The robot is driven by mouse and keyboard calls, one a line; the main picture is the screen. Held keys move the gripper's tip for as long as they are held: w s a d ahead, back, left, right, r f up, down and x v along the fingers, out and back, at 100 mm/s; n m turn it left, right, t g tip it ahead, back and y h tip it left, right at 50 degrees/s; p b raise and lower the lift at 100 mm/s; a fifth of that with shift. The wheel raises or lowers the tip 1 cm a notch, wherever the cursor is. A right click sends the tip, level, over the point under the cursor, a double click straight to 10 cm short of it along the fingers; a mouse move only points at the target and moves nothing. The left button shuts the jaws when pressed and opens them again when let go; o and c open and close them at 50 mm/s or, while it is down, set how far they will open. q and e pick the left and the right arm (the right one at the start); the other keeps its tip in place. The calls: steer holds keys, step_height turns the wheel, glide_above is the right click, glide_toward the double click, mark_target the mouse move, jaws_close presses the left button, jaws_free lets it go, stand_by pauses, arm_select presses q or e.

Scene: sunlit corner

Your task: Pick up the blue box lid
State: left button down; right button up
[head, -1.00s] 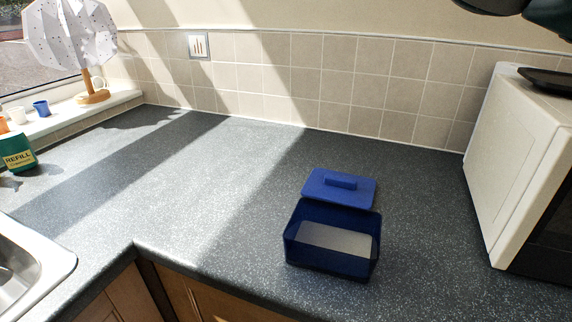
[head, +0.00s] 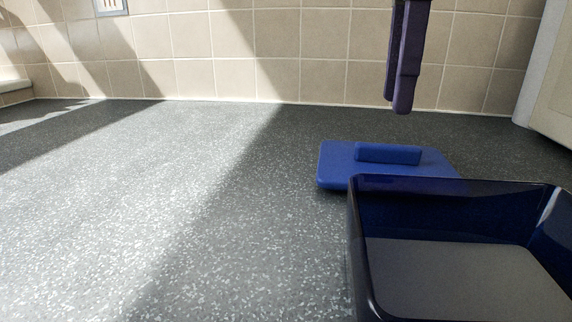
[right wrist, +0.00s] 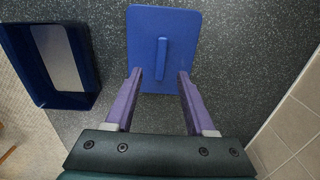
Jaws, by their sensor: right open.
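The blue box lid (head: 338,166) lies flat on the counter, just behind the open blue box, with its raised bar handle (head: 388,153) on top. In the right wrist view the lid (right wrist: 180,30) lies ahead of the fingers, and its handle (right wrist: 161,58) points between them. My right gripper (head: 402,108) hangs above and behind the lid in the head view, its purple fingers pointing down. In the right wrist view the right gripper (right wrist: 160,72) is open and empty, one finger on each side of the handle's line. My left gripper is in neither view.
The dark blue box (head: 360,250) stands open at the front right, with a grey panel (head: 465,280) on its floor. The speckled counter (head: 180,190) is clear to the left. A tiled wall (head: 320,75) runs behind, and a white appliance (head: 555,80) stands at the right.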

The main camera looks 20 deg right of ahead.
mark_target(389, 145)
step_height(389, 145, down, 6)
steer(key=shift+f+b, duration=0.15)
steer(key=shift+b, duration=0.25)
jaws_close()
stand_by(0.5)
